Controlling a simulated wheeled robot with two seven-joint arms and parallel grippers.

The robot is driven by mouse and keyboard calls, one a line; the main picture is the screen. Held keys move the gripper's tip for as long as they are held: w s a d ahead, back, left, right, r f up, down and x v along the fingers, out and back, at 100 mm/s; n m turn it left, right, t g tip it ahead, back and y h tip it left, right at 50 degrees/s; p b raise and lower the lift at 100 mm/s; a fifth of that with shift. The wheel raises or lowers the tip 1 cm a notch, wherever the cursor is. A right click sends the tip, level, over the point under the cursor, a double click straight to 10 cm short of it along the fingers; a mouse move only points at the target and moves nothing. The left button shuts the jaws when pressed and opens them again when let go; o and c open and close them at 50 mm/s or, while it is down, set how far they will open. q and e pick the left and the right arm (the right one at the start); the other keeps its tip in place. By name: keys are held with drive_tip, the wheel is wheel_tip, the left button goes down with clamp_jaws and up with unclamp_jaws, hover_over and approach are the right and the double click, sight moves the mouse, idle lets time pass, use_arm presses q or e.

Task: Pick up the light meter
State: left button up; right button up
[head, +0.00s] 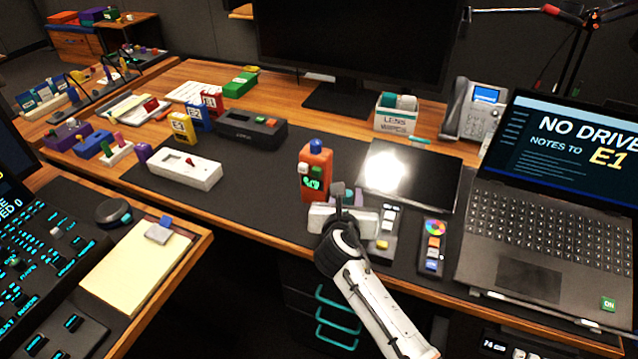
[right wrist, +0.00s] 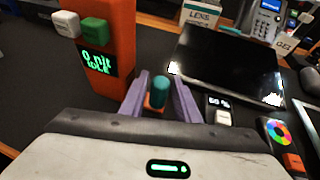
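The light meter appears to be the orange upright handheld (head: 316,172) with a blue dome on top, standing on the dark desk mat. In the right wrist view the orange body (right wrist: 108,20) fills the upper left, with a white and a green button and a green display reading about "0 nit IDLE". My right gripper (head: 345,192) is just right of its base. Its purple fingers (right wrist: 158,100) are apart, with a teal cylinder on a small orange base (right wrist: 159,92) showing between them; I cannot tell whether it touches them. The orange body is outside the fingers. My left gripper is not in view.
A dark glossy tablet (head: 412,175) lies right of the meter, with small control boxes (head: 432,248) in front of it. A laptop (head: 540,230) stands further right. A white switch box (head: 186,168) is left, with bare mat between it and the meter.

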drive_tip(key=shift+w, duration=0.1)
drive_tip(key=shift+r, duration=0.1)
drive_tip(key=c, duration=0.7)
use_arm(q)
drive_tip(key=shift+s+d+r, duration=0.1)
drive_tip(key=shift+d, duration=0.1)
